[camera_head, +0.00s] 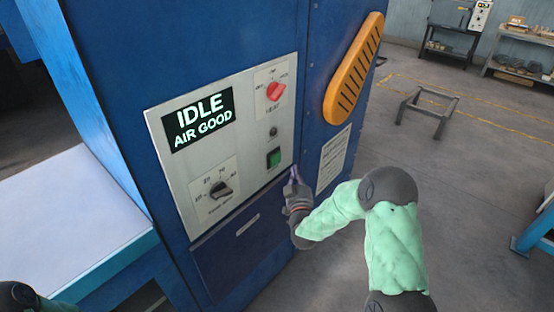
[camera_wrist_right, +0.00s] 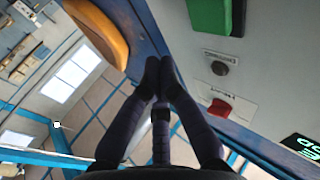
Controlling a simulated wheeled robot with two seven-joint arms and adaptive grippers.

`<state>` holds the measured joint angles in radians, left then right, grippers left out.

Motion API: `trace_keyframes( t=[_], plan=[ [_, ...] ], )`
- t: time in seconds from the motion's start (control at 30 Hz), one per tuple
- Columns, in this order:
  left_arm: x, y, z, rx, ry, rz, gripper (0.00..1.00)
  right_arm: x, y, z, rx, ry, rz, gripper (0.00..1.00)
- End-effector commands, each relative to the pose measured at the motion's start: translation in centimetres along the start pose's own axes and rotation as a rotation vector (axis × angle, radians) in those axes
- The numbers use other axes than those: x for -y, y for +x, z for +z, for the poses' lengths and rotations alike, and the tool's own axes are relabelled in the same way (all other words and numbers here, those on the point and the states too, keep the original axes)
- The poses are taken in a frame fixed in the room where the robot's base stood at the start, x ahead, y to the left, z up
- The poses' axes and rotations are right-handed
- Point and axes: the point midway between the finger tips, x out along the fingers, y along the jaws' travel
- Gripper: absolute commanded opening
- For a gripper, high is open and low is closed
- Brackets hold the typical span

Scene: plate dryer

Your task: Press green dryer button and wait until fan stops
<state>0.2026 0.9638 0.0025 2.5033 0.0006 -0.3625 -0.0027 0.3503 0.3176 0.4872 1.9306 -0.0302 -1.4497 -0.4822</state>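The green dryer button (camera_head: 273,158) is a square push button low on the right of the light control panel (camera_head: 240,165). My right gripper (camera_head: 294,175) is just right of and a little below the button, near the panel's right edge, apart from the button. In the wrist view its fingertips (camera_wrist_right: 159,66) meet with nothing between them. The display (camera_head: 198,119) reads "IDLE AIR GOOD". My left gripper is out of view.
A red knob (camera_head: 275,92) and a small dark round part (camera_head: 273,132) sit above the button. A black dial (camera_head: 221,190) is at lower left of the panel. An orange slotted handle (camera_head: 354,70) stands out at upper right.

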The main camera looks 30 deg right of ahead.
Motion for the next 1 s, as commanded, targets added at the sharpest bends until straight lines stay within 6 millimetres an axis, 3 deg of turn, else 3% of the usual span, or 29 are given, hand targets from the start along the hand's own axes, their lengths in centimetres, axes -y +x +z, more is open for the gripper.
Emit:
trace_keyframes(
  t=[0.17,0.4,1.0],
  plan=[
    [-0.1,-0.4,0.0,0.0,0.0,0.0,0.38,1.7,1.6,-0.1,0.0,0.002,-0.002,0.0],
    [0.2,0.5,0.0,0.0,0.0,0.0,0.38,3.1,3.0,0.1,0.0,0.0,0.0,0.0],
    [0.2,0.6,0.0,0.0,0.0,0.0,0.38,3.5,3.5,0.0,0.001,0.0,0.0,0.0]
  ],
)
